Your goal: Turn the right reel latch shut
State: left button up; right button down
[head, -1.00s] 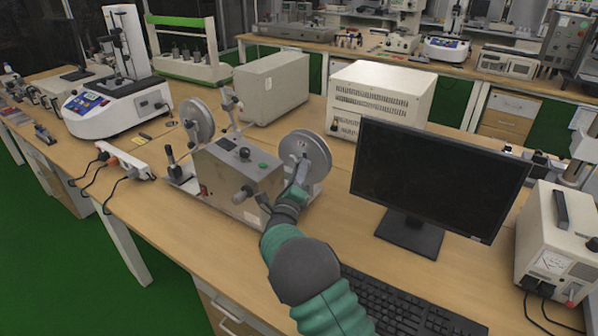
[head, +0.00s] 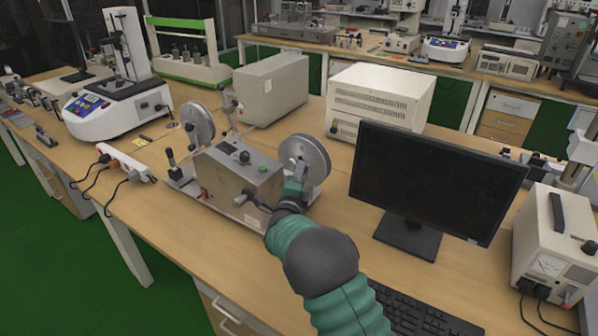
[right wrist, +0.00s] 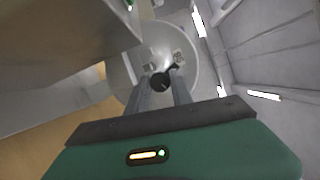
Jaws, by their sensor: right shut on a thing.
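The right reel (head: 310,153) is a grey disc standing upright at the right end of the metal testing machine (head: 232,183). My right gripper (head: 297,178) is at the near face of this reel. In the right wrist view, the reel (right wrist: 187,48) shows as a pale round disc with a small dark knob, the reel latch (right wrist: 160,82), at its middle. The two fingers of my right gripper (right wrist: 160,88) are shut on the latch, one on each side. In the head view the latch is hidden behind the gripper. My left gripper is not in view.
The left reel (head: 198,121) stands at the machine's other end. A crank handle (head: 246,198) sticks out from the machine's front near my arm. A monitor (head: 430,180) and keyboard (head: 410,312) are to the right. A beige box (head: 380,100) stands behind.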

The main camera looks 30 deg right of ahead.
jog(key=n+g+p, duration=0.1)
jog(key=n+p, duration=0.2)
jog(key=p, duration=0.3)
jog(key=n+g+p, duration=0.2)
jog(key=n+p, duration=0.2)
jog(key=p, duration=0.1)
jog(key=n+g+p, duration=0.2)
jog(key=n+p, duration=0.1)
jog(key=p, duration=0.3)
jog(key=shift+a+n+y+p, duration=0.2)
jog(key=shift+n+y+p, duration=0.1)
jog(key=shift+y+p, duration=0.1)
jog(key=shift+f, duration=0.1)
jog(key=c, duration=1.5)
grip_release()
jog(key=shift+o, duration=0.5)
jog(key=shift+w, duration=0.15)
jog(key=b+v, duration=0.1)
jog(key=v, duration=1.5)
jog(key=shift+a+r, duration=0.2)
jog(key=shift+a, duration=0.15)
